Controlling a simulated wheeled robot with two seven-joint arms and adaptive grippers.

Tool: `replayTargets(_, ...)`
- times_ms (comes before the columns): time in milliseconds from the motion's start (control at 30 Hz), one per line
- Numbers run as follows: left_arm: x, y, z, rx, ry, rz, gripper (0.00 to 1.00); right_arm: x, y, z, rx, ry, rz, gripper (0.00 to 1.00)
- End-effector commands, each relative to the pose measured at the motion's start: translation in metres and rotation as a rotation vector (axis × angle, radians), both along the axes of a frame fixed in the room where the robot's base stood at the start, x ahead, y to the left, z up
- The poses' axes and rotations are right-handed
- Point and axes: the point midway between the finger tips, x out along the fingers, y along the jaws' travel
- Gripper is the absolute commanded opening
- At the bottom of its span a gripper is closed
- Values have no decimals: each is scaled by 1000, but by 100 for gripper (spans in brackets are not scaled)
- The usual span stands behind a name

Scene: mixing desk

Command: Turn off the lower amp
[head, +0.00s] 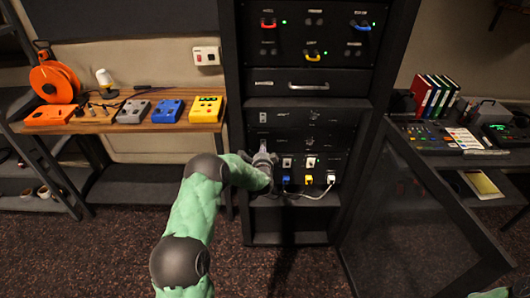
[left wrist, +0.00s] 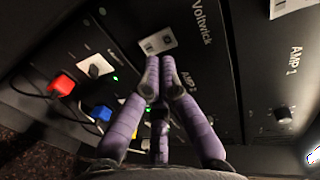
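The lower amp, labelled AMP 2 (left wrist: 190,85), is a black rack panel. Its white switch plate (left wrist: 158,41) has a small dark rocker and shows just beyond my fingertips in the left wrist view. My left gripper (left wrist: 159,62) has purple fingers with their tips drawn together, and nothing shows between them. The tips are close to the plate; I cannot tell whether they touch. In the head view my left gripper (head: 263,150) hides the left end of this amp. My right gripper is out of view.
AMP 1 (head: 310,117) is directly above. Below is a panel with white switches (head: 287,162), a green light (head: 317,157) and coloured plugs, including a blue one (left wrist: 100,113) and a red one (left wrist: 62,84). An open rack door (head: 425,210) stands right.

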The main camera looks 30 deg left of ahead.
Motion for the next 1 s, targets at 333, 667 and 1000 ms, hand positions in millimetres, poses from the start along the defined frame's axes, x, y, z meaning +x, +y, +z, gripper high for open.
replayTargets(333,-41,-25,24,0,2,-1,0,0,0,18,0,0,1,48)
replayTargets(667,-74,-45,40,-1,1,0,0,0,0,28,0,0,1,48)
replayTargets(1000,-78,-47,41,-1,1,0,0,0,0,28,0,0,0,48)
